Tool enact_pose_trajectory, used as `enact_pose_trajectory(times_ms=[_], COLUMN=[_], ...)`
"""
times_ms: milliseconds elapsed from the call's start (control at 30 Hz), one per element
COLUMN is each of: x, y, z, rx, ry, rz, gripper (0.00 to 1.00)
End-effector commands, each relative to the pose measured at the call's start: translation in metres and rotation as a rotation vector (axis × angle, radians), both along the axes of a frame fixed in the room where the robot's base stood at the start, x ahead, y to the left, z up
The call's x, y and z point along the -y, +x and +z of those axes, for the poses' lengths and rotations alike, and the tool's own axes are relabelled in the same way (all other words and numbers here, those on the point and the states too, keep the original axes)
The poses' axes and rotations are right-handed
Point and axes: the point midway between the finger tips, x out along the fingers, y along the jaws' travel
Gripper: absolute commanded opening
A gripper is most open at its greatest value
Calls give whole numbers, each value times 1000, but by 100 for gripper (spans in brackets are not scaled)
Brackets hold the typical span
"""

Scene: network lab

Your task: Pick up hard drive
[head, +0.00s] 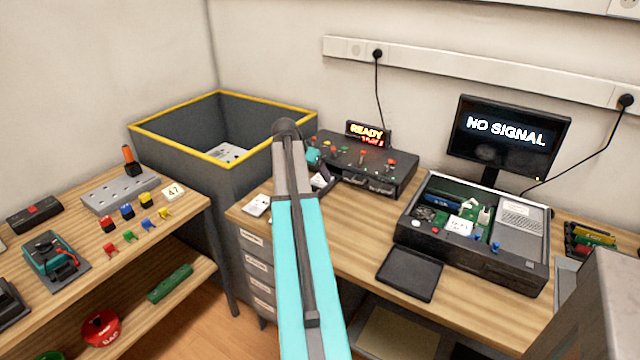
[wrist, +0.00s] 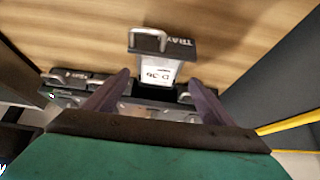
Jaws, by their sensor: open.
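In the wrist view, a dark tray (wrist: 180,46) with a metal handle sticks out over the desk, holding what looks like the hard drive (wrist: 155,76) with a white label. My gripper (wrist: 158,78) is open, its two purple fingers on either side of the labelled part. I cannot tell whether they touch it. In the head view, a small white-labelled item (head: 257,205) lies on the desk left of my arm, perhaps the same drive. My gripper (head: 320,178) is partly hidden behind my arm there, near the left end of the drive dock (head: 370,163).
The dock also shows in the wrist view (wrist: 66,97), with handles on its front. A dark yellow-rimmed bin (head: 180,147) stands left of the desk. An open computer case (head: 490,265), a dark flat tray (head: 408,273) and a monitor (head: 508,135) are on the right.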

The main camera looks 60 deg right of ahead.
Motion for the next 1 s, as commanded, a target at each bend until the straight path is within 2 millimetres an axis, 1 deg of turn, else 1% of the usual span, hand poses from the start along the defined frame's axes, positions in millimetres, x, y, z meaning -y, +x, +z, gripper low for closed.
enact_pose_trajectory(times_ms=[400, 500, 1000], x=[23, 26, 27], y=[-3, -3, -4], z=[-34, -39, -41], rx=[-1, 0, 0], ry=[1, 1, 0], rz=[-2, -1, -2], gripper=[77, 77, 77])
